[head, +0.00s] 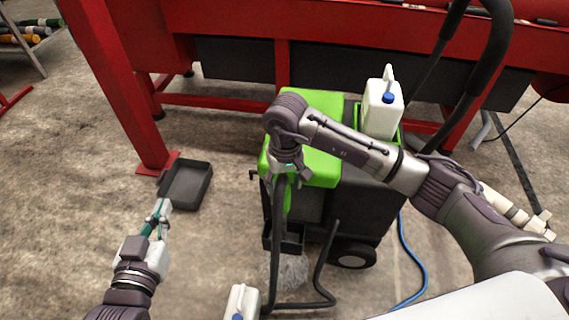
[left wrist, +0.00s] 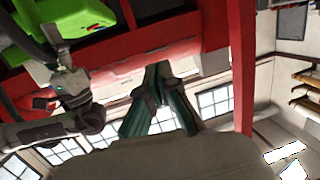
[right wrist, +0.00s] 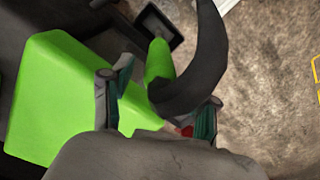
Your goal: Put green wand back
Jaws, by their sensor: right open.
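The green wand (right wrist: 160,60) shows in the right wrist view as a green piece beside a thick black hose (right wrist: 185,95). In the head view a narrow green strip of it (head: 287,197) shows below my right gripper, beside the cart. My right gripper (head: 288,172) is open, its fingers (right wrist: 155,105) on either side of the hose and the wand's near end; I cannot tell whether they touch. A small black holder (head: 284,239) is low on the cart's side; whether the wand sits in it is unclear. My left gripper (head: 160,208) is shut and empty, well left of the cart.
The green-topped cart (head: 318,165) carries a white jug (head: 382,110). A black tray (head: 187,185) lies on the floor by a red frame leg (head: 120,90). Another white jug (head: 241,302) stands in front. A blue hose (head: 412,255) runs along the floor at right.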

